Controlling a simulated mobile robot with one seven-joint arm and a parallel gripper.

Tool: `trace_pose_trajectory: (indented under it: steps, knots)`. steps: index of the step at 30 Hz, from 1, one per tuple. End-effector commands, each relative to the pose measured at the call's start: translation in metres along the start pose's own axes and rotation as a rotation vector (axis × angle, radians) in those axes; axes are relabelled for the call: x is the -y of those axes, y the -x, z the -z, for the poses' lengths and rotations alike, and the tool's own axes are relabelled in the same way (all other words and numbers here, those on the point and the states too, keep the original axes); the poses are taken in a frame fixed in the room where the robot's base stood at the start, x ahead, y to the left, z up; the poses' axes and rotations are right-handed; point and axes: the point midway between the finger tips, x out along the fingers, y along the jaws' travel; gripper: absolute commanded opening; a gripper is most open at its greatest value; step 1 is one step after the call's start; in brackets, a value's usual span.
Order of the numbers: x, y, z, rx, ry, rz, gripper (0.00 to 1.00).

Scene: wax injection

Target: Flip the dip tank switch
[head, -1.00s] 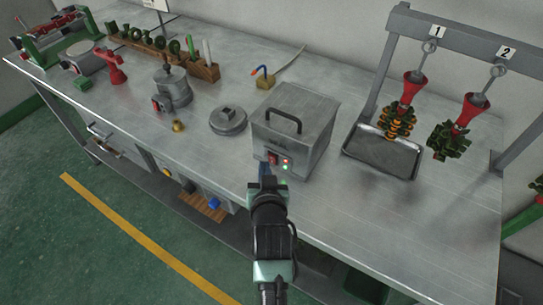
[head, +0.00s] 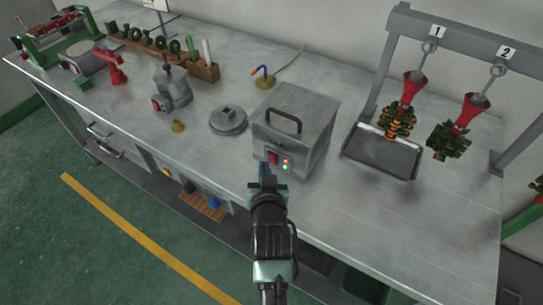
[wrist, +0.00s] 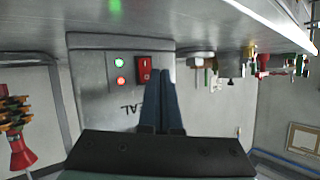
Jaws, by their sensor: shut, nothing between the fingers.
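The dip tank (head: 292,130) is a grey metal box with a dark handle on its lid, standing near the table's front edge. Its red rocker switch (head: 273,157) is on the front face, beside a red and a green light (head: 285,164). My gripper (head: 264,170) is shut and empty, just in front of that face near the switch. In the wrist view, the tank appears upside down and the red switch (wrist: 144,68) lies just left of my closed fingertips (wrist: 163,75). I cannot tell whether they touch it.
A round grey lid (head: 228,120) and a grey pot (head: 172,88) stand to the left on the metal table (head: 340,215). A metal tray (head: 383,152) sits to the right under a rack (head: 455,37) with hanging red-topped wax trees. The front right of the table is clear.

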Motion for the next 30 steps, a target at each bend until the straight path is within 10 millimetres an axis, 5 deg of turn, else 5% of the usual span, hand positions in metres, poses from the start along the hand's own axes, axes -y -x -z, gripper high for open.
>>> trace_pose_trajectory:
  steps: [30]
  knots:
    - [-0.0069,-0.0090,0.0065,0.000,0.000,-0.001,0.00]
